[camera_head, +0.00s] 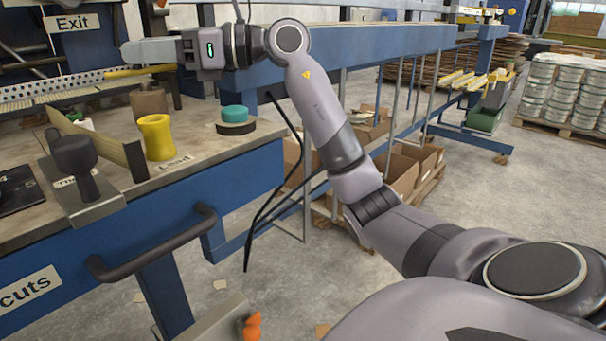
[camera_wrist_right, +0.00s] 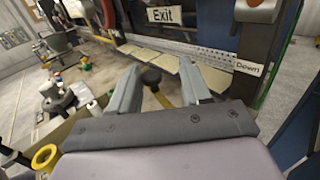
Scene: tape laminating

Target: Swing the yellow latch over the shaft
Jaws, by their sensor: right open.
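The yellow latch (camera_head: 140,71) shows in the head view as a thin, nearly level bar just below my right gripper (camera_head: 128,52). In the right wrist view, the latch (camera_wrist_right: 163,99) lies between the two spread fingers of my right gripper (camera_wrist_right: 160,66), with a black knob (camera_wrist_right: 152,76) at its far end. The gripper is open; I cannot tell whether a finger touches the latch. I cannot make out the shaft clearly. My left gripper is not in view.
On the bench stand a yellow spool (camera_head: 157,137), a brown roll (camera_head: 148,100), a teal roll on a black one (camera_head: 235,114), and a black-knobbed handle (camera_head: 73,155). A perforated metal strip (camera_head: 45,88) runs behind.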

